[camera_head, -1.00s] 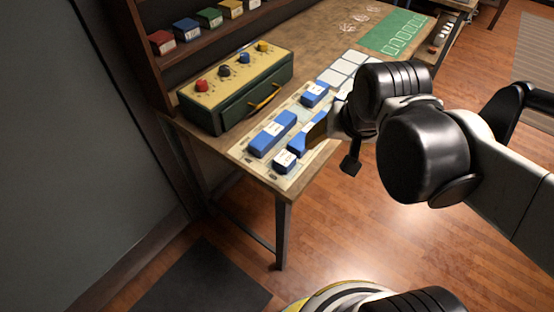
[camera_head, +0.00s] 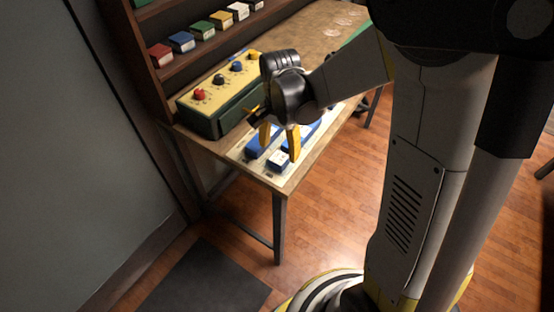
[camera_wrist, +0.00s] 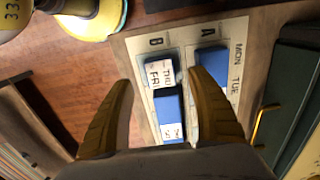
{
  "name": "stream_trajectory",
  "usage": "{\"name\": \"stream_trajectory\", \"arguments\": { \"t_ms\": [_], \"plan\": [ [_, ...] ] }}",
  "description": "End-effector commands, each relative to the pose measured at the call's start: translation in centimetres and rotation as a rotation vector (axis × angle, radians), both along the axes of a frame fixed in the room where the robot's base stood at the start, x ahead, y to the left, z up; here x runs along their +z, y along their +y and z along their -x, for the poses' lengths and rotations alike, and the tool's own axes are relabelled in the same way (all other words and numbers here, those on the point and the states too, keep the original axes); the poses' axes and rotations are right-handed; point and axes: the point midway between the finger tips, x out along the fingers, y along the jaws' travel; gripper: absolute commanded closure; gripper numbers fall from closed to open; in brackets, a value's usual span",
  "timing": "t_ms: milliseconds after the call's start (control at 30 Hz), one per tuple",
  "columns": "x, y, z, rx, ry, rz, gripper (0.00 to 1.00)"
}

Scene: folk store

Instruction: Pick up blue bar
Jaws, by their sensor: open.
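Several blue bars and blocks lie on a pale printed mat (camera_head: 243,157) at the near end of the table. In the wrist view a blue bar (camera_wrist: 169,103) lies in column B, next to a small blue block with a white label (camera_wrist: 160,72). Another blue bar (camera_wrist: 211,66) lies in column A. My gripper (camera_head: 279,152) is open, pointing down over the blue pieces, its yellow fingers apart. In the wrist view its fingertips (camera_wrist: 160,79) frame the column B pieces, with nothing held. The fingers and wrist hide parts of the bars in the head view.
A green box with a yellow top (camera_head: 222,92) and coloured knobs stands left of the mat. A wooden shelf (camera_head: 205,55) with small coloured blocks rises behind it. Wooden floor (camera_head: 330,210) lies open in front of the table.

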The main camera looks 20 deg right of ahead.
Motion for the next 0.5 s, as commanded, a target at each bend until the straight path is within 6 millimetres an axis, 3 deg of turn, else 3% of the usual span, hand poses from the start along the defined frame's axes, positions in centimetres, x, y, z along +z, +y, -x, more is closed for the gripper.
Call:
{"name": "stream_trajectory", "arguments": {
  "t_ms": [167, 500],
  "plan": [
    [-1.2, 0.0, 0.0, 0.001, 0.000, 0.000, 0.32],
    [-5.9, -0.1, -0.2, 0.001, -0.001, 0.000, 0.32]
  ]
}}
